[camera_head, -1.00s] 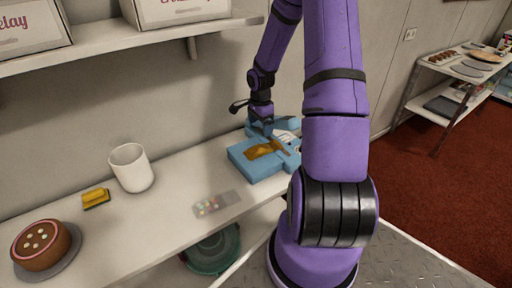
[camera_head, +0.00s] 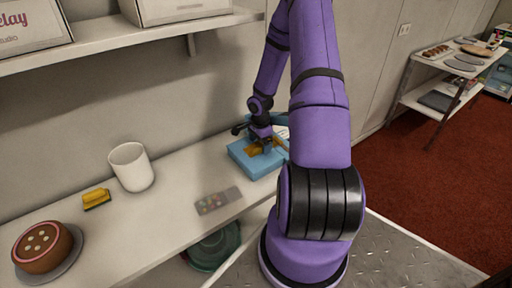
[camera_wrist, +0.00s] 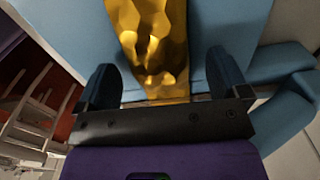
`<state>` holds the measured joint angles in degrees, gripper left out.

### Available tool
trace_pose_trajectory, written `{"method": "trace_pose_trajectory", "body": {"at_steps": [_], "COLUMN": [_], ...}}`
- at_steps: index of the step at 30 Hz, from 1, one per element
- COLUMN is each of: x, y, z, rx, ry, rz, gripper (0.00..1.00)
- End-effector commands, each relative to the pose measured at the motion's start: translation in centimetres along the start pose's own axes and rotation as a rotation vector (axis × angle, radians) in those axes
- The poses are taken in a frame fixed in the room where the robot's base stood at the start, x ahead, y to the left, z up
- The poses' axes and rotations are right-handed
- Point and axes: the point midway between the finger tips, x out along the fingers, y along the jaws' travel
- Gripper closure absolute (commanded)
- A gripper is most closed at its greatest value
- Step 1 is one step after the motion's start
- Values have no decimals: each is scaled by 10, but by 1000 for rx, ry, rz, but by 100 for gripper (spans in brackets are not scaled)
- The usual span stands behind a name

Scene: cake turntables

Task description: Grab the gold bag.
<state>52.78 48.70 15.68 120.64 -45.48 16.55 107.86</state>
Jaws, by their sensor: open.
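The gold bag (camera_wrist: 150,45) fills the upper middle of the wrist view, lying on a light blue box (camera_wrist: 75,35). It looks crinkled and shiny. My gripper (camera_wrist: 165,85) is open, with one finger on each side of the bag's near part; I cannot tell whether the fingers touch it. In the head view the gold bag (camera_head: 253,149) shows partly on the blue box (camera_head: 248,166), and my gripper (camera_head: 265,147) is over it, hiding part of the bag.
On the counter (camera_head: 150,230) stand a white cup (camera_head: 131,168), a small yellow item (camera_head: 96,198), a chocolate cake (camera_head: 42,247) and a flat tray of coloured pieces (camera_head: 219,201). A shelf (camera_head: 140,42) with white boxes hangs above. A green round object (camera_head: 215,248) sits below.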

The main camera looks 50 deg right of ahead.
Motion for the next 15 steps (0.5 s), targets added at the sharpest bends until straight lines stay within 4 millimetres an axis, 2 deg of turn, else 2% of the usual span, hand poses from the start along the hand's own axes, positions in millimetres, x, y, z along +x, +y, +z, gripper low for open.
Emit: {"method": "trace_pose_trajectory", "body": {"at_steps": [8,9,15], "x": [4,4,4], "y": [1,1,1], "z": [-2,-2,-2], "rx": [2,2,2], "ry": [0,0,0], "rz": [-1,-1,-1], "gripper": [7,9,55]}}
